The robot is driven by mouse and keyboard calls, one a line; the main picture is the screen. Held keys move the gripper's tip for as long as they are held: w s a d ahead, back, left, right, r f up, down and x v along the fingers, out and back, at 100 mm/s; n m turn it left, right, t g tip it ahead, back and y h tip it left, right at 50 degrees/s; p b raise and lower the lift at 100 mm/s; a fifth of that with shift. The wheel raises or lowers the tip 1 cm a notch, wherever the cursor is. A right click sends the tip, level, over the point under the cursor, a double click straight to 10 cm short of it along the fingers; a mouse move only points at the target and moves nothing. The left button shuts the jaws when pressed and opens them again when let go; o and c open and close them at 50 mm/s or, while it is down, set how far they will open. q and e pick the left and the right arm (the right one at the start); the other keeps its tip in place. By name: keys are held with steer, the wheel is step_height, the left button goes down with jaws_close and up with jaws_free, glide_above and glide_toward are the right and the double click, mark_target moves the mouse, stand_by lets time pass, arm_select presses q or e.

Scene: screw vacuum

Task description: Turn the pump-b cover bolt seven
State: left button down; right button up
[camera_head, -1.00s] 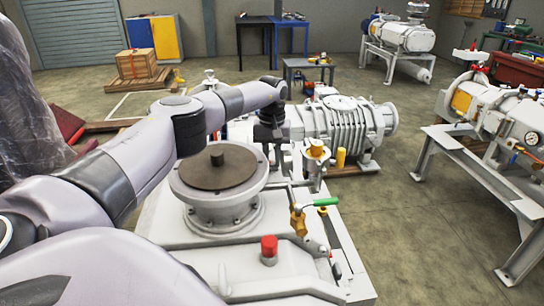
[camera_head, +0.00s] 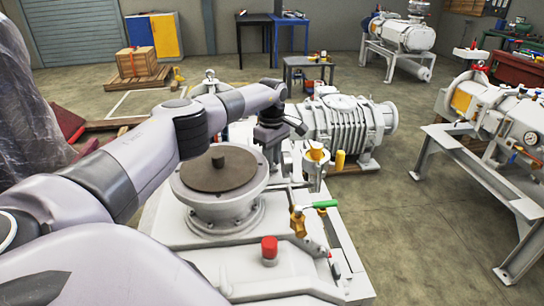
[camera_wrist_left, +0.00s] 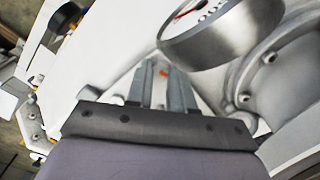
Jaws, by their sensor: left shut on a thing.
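My left arm reaches over the white machine (camera_head: 160,222) in the head view. Its gripper (camera_head: 270,152) points down behind the round flange with the brown disc (camera_head: 219,170). In the left wrist view the two grey fingers (camera_wrist_left: 162,82) are nearly together, against white casing. A small orange-red spot (camera_wrist_left: 163,73) shows between them; it looks like the marked head of a cover bolt, mostly hidden by the fingers. I cannot read which bolt it is. My right gripper is in neither view.
A round gauge (camera_wrist_left: 205,28) stands close to the fingers in the left wrist view. A green-handled valve (camera_head: 324,204) and a red cap (camera_head: 269,248) are on the machine. A ribbed pump (camera_head: 340,122) stands behind.

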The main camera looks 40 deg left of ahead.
arm_select(q)
steer(key=n, duration=0.4)
steer(key=shift+n+p, duration=0.35)
steer(key=shift+n, duration=0.05)
steer(key=n, duration=0.3)
steer(key=shift+n+p, duration=0.3)
steer(key=shift+p, duration=0.05)
steer(key=n, duration=0.4)
steer(key=shift+p, duration=0.4)
steer(key=n, duration=0.5)
steer(key=shift+p, duration=0.4)
steer(key=n, duration=0.3)
steer(key=shift+s+f+n, duration=0.1)
steer(key=shift+n, duration=0.2)
steer(key=n, duration=0.4)
steer(key=shift+n, duration=0.3)
steer(key=n, duration=0.4)
steer(key=shift+d, duration=0.1)
steer(key=shift+n, duration=2.1)
steer(key=shift+d, duration=0.1)
